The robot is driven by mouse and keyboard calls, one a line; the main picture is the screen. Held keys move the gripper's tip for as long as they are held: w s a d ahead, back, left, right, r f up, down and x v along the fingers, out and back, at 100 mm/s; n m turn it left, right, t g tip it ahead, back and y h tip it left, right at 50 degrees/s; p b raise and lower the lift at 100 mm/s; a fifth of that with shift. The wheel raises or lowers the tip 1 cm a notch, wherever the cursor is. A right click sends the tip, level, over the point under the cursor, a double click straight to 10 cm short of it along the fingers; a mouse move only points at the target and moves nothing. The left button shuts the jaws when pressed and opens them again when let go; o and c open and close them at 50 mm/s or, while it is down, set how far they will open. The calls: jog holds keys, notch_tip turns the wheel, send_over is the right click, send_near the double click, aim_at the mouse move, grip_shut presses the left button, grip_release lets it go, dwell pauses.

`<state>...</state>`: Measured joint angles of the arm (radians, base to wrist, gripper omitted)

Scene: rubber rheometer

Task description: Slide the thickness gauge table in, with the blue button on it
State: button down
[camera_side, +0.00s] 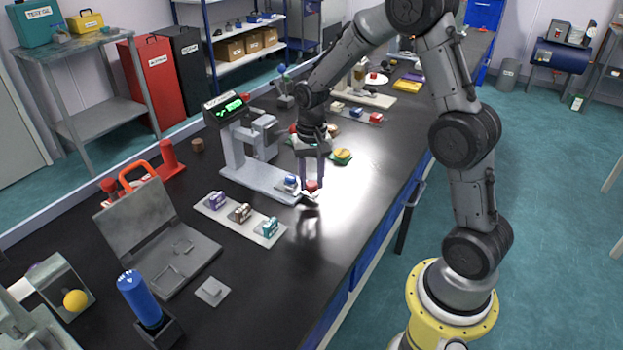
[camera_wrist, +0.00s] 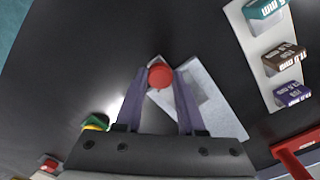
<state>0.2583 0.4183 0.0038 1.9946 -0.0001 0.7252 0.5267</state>
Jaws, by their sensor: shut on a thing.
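The thickness gauge (camera_side: 233,145) stands on the bench with its green display lit. Its light grey base and table (camera_side: 258,178) reach out toward the bench's front. A small blue-and-pale piece (camera_side: 291,183) shows at the table's outer end; I cannot tell for sure that it is the blue button. My gripper (camera_side: 312,187) points down at this end, shut on a red knob (camera_side: 312,185). In the wrist view the red knob (camera_wrist: 160,75) sits between my fingertips at a corner of the grey plate (camera_wrist: 222,105). No blue piece can be made out on the plate there.
A pale tray with labelled blocks (camera_side: 240,221) lies in front of the gauge. A grey hinged mould (camera_side: 165,255) is at left. Yellow and green pieces (camera_side: 342,156) lie behind my gripper. The black bench is clear to the right of the tray.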

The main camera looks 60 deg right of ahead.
dwell(0.8)
jog(key=w, duration=1.1)
jog(key=shift+w+r, duration=0.1)
jog(key=shift+w, duration=0.2)
jog(key=c, duration=0.5)
grip_release()
notch_tip(320, 180, up, 14)
